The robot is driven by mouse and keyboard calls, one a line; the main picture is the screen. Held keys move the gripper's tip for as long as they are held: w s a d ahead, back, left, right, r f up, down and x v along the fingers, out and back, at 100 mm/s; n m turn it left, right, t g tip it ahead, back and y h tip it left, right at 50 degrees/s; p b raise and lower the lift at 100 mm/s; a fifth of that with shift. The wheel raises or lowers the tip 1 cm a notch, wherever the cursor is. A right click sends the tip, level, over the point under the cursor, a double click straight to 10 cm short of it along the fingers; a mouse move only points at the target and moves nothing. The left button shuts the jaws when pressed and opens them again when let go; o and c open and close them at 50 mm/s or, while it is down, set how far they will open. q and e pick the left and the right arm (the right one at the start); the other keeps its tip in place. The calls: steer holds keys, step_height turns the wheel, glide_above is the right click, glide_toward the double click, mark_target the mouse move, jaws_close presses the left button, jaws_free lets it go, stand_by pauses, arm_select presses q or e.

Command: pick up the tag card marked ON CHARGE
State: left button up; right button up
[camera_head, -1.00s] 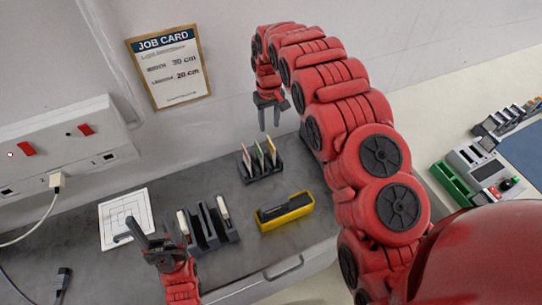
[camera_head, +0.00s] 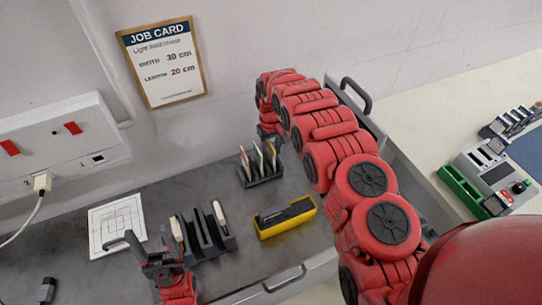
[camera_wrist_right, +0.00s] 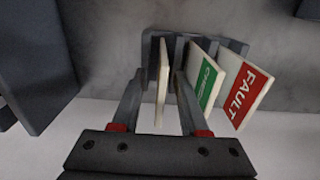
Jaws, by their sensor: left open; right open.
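The tag cards stand in a dark slotted rack (camera_head: 262,181) on the bench. In the right wrist view a cream card (camera_wrist_right: 161,95) is almost edge-on, its face text hidden. Beside it stand a green card (camera_wrist_right: 207,82), its lettering too skewed to read surely, and a red card marked FAULT (camera_wrist_right: 241,97). I cannot read ON CHARGE on any card. My right gripper (camera_wrist_right: 159,76) is open, its fingers on either side of the cream card; in the head view it is at the rack, mostly hidden. My left gripper (camera_head: 146,251) is open and empty at the front left.
A second dark rack (camera_head: 212,245) with pale cards stands close by my left gripper. A marked white sheet (camera_head: 117,224) lies at left. The JOB CARD sign (camera_head: 164,62) hangs on the wall.

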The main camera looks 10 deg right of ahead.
steer(key=shift+r, duration=0.1)
jaws_close()
stand_by(0.3)
